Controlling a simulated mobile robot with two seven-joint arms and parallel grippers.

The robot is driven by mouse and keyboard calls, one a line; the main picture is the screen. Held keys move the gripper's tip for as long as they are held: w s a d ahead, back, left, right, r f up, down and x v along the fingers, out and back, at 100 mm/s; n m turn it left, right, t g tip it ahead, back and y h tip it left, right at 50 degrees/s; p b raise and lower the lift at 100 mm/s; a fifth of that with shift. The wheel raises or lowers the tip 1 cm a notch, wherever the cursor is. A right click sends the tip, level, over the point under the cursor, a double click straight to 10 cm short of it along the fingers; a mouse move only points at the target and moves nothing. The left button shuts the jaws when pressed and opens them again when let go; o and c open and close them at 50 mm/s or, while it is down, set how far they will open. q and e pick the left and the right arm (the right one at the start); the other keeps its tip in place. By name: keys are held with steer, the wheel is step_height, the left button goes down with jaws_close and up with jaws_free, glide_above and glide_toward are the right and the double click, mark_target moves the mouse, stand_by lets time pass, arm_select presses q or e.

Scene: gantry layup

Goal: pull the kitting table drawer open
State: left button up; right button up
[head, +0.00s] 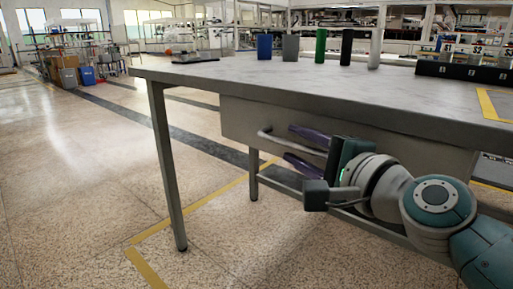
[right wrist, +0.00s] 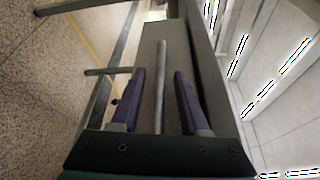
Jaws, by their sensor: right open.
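The grey kitting table (head: 330,75) has a drawer (head: 242,118) under its top. The drawer front looks close under the tabletop, with no inside showing. A bar handle (head: 268,135) stands out from the drawer front. My right gripper (head: 288,141) is open at the handle, with one purple finger above the bar and one below. In the right wrist view the handle (right wrist: 160,85) runs between the two fingers of the gripper (right wrist: 159,72), with gaps on both sides. The handle's far end is hidden behind my gripper in the head view. My left gripper is out of view.
On the table stand a blue cup (head: 264,47), a grey cup (head: 290,48), and green (head: 320,46), black (head: 346,47) and pale cylinders (head: 375,48). A black bin (head: 465,72) is at right. A table leg (head: 167,165) stands left; the floor there is clear.

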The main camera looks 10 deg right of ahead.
jaws_close()
stand_by(0.3)
stand_by(1.1)
